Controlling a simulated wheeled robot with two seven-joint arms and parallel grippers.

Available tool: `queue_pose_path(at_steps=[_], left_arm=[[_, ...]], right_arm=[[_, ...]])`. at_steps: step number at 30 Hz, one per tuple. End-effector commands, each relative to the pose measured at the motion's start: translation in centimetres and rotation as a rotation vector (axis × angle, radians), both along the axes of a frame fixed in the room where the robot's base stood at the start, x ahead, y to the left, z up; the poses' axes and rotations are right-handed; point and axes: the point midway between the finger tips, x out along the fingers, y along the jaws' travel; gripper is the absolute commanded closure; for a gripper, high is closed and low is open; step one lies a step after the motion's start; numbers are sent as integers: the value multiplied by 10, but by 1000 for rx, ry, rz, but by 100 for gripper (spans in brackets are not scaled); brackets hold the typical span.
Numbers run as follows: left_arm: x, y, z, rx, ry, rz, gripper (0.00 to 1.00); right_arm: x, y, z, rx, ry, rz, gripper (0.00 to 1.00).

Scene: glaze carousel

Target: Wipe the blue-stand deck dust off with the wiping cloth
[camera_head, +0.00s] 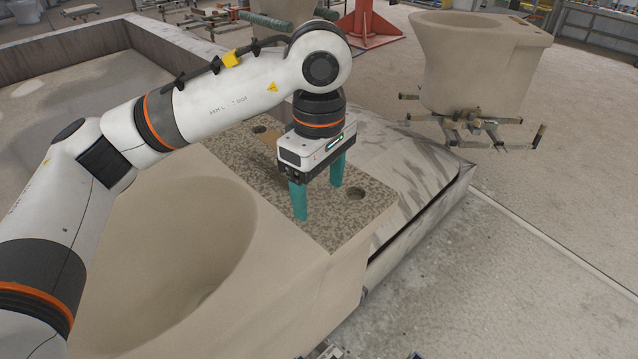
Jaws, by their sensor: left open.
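The deck (235,160) is the flat back part of a large beige toilet body in front of me. Dark, speckled dust covers most of its top, and a round hole shows near each end. My left gripper (319,200) is over the deck with its two teal fingers apart, pointing down. I see nothing between the fingers. A small tan patch (268,141) lies behind the gripper, partly hidden; I cannot tell whether it is the wiping cloth. No blue stand colour shows under this body. My right gripper is not in view.
The wide bowl opening (170,250) lies left of the deck. A grey-streaked slab (410,160) lies behind and right of it. Another toilet body (470,60) stands on a metal frame (475,128) at the upper right. A red stand (368,25) is at the back. Floor at right is clear.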

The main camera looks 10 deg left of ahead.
Motion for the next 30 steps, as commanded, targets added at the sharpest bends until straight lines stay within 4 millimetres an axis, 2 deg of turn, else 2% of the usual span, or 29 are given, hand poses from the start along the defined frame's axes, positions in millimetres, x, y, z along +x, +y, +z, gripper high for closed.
queue_pose_path(at_steps=[11, 30], left_arm=[[0, 0, -22, 0, 0, 0, 27], [0, 0, -19, 0, 1, 0, 85]], right_arm=[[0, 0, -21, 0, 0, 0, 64], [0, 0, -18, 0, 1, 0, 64]])
